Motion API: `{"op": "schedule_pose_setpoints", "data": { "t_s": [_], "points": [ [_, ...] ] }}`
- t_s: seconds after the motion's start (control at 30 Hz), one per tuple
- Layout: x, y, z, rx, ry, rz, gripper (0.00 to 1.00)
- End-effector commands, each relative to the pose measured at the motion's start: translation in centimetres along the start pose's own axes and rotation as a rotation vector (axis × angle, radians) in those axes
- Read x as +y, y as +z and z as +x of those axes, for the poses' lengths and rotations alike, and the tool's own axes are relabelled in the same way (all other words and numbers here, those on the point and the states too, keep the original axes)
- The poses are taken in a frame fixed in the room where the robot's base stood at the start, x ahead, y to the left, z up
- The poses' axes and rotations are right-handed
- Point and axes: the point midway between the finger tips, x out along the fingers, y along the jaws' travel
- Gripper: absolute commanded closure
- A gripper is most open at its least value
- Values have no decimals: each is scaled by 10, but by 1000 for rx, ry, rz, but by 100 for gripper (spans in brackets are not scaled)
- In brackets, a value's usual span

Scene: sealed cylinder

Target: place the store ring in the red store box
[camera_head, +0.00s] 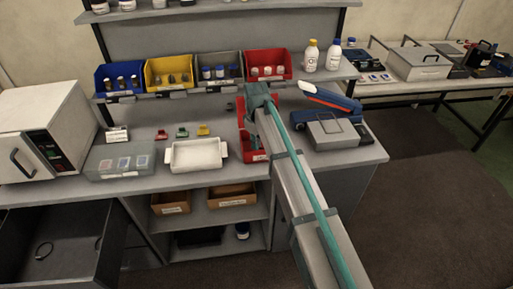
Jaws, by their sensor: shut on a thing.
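A red box (247,156) stands on the bench at the centre, partly hidden by my arm. Another red bin (283,64) with several small items hangs at the right of the bin row above it. I cannot tell from its label which is the store box. My gripper (254,153) points down into or just over the red box on the bench. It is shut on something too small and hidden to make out. I cannot identify the store ring there.
A white tray (196,155) and a clear lidded box (121,160) stand left of the red box. A grey case and blue device (332,130) stand to its right. Blue, yellow and grey bins line the shelf above. The open drawer (60,225) juts out at lower left.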

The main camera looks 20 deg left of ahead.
Motion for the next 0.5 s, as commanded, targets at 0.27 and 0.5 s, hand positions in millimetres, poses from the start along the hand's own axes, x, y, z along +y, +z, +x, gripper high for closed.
{"op": "schedule_pose_setpoints", "data": {
  "t_s": [0.27,0.5],
  "points": [
    [0,0,29,-1,-1,0,100],
    [0,0,31,0,0,0,100]
  ]
}}
